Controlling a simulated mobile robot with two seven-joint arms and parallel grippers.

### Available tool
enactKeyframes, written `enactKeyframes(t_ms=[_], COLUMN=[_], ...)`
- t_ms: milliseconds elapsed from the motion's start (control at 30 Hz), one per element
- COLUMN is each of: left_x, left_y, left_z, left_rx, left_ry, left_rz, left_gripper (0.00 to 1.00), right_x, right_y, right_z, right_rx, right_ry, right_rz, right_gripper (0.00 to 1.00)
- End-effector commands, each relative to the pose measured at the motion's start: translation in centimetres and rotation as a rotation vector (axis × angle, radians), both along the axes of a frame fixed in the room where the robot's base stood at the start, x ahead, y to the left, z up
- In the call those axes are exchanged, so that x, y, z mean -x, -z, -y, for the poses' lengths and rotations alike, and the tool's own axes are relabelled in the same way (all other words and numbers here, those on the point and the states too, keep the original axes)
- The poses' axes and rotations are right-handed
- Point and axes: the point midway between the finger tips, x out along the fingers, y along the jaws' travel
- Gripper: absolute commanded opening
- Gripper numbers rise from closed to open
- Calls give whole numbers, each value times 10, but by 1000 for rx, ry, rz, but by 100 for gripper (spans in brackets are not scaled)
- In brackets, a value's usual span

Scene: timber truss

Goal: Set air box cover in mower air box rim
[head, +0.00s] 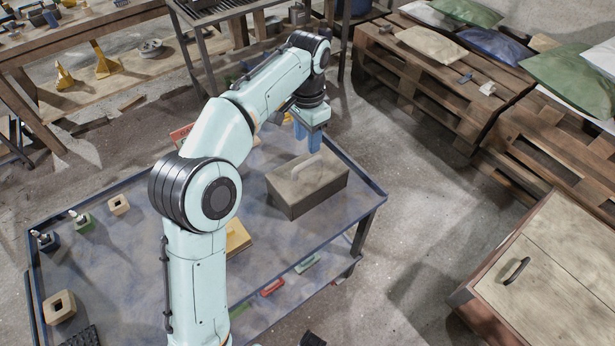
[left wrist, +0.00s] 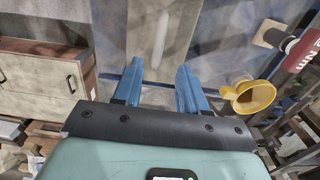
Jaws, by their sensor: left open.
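A grey-brown box with a pale handle (head: 306,167) on its lid stands on the right part of the blue-grey table. Its lid (head: 325,185) looks like the air box cover; I cannot make out a separate rim under it. My left gripper (head: 308,140), with blue fingers, is just above and behind the handle in the head view. In the left wrist view the fingers (left wrist: 160,92) are apart, with a brownish surface and a paler strip (left wrist: 162,35) beyond the gap. I see nothing held. My right gripper is not in view.
A yellow funnel (left wrist: 250,97) shows right of the fingers. Pallets (head: 440,85) and a wooden cabinet (head: 560,265) stand right; floor lies between.

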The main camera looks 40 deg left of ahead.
Motion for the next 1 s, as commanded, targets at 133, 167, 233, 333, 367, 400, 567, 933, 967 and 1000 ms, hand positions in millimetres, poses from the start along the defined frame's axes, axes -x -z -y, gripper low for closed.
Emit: enactKeyframes(t_ms=[133,167,233,333,367,400,567,933,967,1000], left_x=[1,1,1,1,1,1,5,3,3,3], left_y=[29,32,37,42,44,49,75,92,92,92], left_z=[0,0,0,0,0,0,3,2,2,3], left_rx=[0,0,0,0,0,0,0,0,0,0], left_ry=[-1,-2,-2,-2,-2,-2,-3,-2,-2,-2], left_rz=[-2,-2,-1,-1,-1,-1,-3,0,0,0], left_gripper=[42,42,42,42,42,42,42,42,42,39], right_x=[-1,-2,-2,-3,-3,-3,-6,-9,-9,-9], right_y=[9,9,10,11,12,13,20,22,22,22], right_z=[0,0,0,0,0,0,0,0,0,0], right_rx=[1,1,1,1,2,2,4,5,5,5], right_ry=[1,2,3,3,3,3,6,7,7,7], right_rz=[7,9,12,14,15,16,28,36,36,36], right_gripper=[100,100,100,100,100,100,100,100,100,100])
